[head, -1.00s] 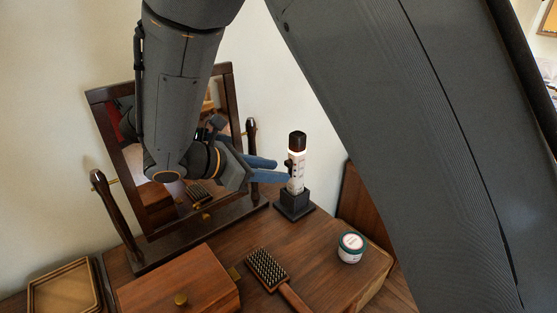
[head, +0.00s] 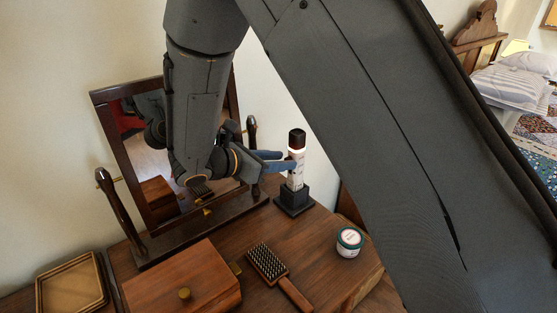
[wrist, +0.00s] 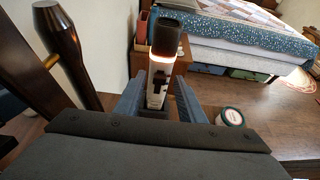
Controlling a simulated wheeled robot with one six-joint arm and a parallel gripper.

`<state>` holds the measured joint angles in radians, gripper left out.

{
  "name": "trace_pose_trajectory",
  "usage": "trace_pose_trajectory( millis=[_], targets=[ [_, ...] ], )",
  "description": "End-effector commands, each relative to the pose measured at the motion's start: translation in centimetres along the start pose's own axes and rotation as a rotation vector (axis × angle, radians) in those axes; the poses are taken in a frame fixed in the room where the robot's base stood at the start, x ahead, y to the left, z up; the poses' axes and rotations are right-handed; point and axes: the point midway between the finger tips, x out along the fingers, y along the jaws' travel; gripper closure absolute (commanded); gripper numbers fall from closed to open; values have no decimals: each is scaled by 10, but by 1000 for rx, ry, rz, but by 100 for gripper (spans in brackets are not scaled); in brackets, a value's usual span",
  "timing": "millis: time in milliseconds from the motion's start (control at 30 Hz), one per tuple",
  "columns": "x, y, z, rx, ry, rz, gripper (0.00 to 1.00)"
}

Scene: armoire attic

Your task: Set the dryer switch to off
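The dryer (head: 297,152) is a white cylinder with a dark top and a glowing orange-white ring, upright in a black stand (head: 293,201) on the dresser. In the wrist view the dryer (wrist: 157,92) faces me, with a small dark part that looks like the switch (wrist: 159,80) on its near side; I cannot read its setting. My gripper (head: 288,160) has blue fingers and is at the dryer's upper body. In the wrist view my gripper (wrist: 158,97) is open, with one finger on each side of the dryer. I cannot tell whether either finger touches it.
A tilting mirror (head: 160,240) stands behind my arm. A wooden box (head: 190,275), a hairbrush (head: 268,263) and a small jar (head: 349,242) are on the dresser (head: 310,240). A tray (head: 70,285) lies at left. A bed (wrist: 235,45) is beyond.

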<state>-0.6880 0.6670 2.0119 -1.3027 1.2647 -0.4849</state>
Motion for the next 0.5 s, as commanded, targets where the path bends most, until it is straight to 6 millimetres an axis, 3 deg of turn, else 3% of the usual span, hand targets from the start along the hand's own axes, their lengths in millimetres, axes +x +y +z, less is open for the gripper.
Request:
trace_pose_trajectory(
  millis=[133,333,500],
  targets=[
    [0,0,0,0,0,0,66],
    [-1,0,0,0,0,1,100],
    [-1,0,0,0,0,1,100]
  ],
)
